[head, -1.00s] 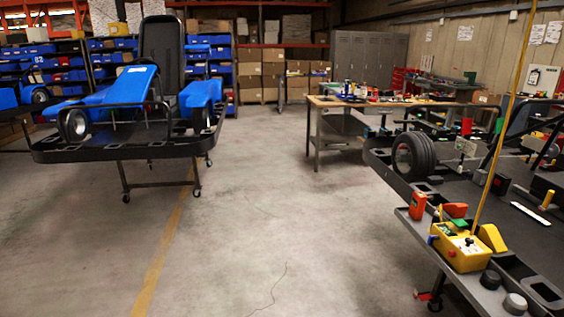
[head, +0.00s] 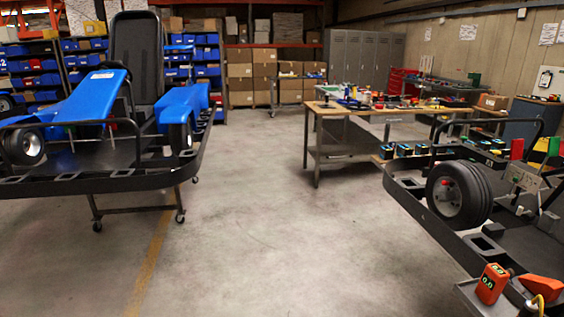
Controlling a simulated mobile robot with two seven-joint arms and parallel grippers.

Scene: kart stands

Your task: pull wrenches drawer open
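I cannot make out a drawer marked for wrenches. A wooden-topped workbench (head: 345,110) stands in the middle distance, with small tools and parts on its top. A small pale label shows on the front edge under its top; whether a drawer is there is too small to tell. A red tool cabinet (head: 403,82) stands farther back near the grey lockers, partly hidden by the bench items; its drawers cannot be told apart. Neither of my grippers is in view.
A kart stand (head: 100,185) with blue bodywork is at left. Another kart stand (head: 436,217) with a black wheel (head: 459,195) and an orange device (head: 492,283) is at right. Open concrete floor (head: 255,235) lies between them. Grey lockers (head: 365,60) and shelves stand behind.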

